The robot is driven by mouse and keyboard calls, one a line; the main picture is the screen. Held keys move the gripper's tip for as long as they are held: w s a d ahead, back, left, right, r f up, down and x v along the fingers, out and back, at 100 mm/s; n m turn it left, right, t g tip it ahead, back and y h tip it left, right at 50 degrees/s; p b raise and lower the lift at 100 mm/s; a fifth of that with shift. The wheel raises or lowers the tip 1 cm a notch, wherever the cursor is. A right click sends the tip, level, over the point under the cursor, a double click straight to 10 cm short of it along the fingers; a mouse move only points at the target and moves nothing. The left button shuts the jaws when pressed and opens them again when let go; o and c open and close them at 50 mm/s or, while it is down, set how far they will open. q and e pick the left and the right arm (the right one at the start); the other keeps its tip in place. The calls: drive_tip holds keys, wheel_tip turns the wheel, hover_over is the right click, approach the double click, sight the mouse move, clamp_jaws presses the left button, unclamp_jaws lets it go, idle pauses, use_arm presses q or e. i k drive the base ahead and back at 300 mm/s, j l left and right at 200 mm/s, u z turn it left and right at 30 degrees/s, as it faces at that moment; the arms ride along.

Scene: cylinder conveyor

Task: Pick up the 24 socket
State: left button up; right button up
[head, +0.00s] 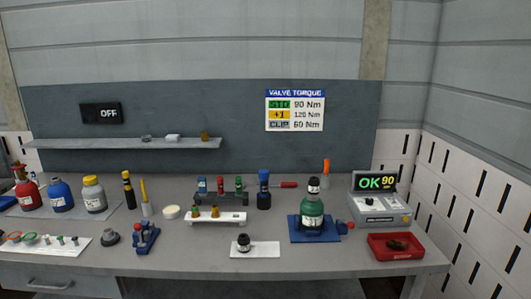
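No label reading 24 is legible, so I cannot tell which piece is the 24 socket. A short dark cylindrical piece (243,243) stands on a white mat (268,250) at the front centre of the bench. Neither of my grippers is in view.
Red (26,192), blue (60,194) and grey yellow-topped (94,195) cylinders stand at the left. A tool rack (210,198) stands mid-bench. A device reading OK 90 (380,207) and a red tray (378,252) are at the right. Bare bench lies front left of centre.

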sight(314, 181)
drive_tip(key=i+l+z, duration=0.15)
drive_tip(key=z, duration=0.2)
drive_tip(key=i+z, duration=0.35)
